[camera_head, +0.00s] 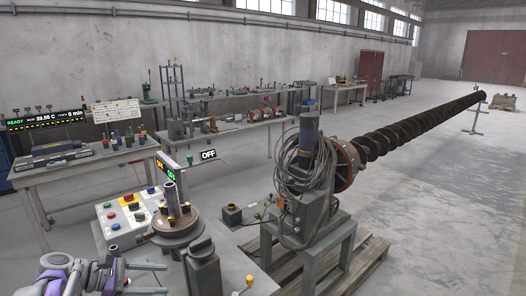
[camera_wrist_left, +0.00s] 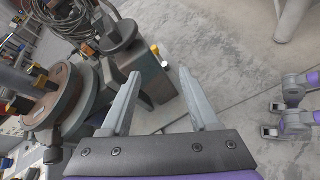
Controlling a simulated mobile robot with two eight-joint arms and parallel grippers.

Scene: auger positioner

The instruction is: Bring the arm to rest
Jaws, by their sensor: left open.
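My left gripper (camera_head: 166,279) is at the bottom left of the head view, low in front of the round positioner table (camera_head: 178,238). In the left wrist view its two straight grey fingers (camera_wrist_left: 158,74) stand wide apart with nothing between them. The brown disc (camera_wrist_left: 52,97) of the positioner with its upright tube is to the left of the fingers there. A grey post with a yellow-topped lever (camera_wrist_left: 155,50) lies beyond the fingertips, apart from them as far as I can tell.
A control box with coloured buttons (camera_head: 127,222) stands behind my left gripper. Open concrete floor (camera_head: 450,205) lies to the right.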

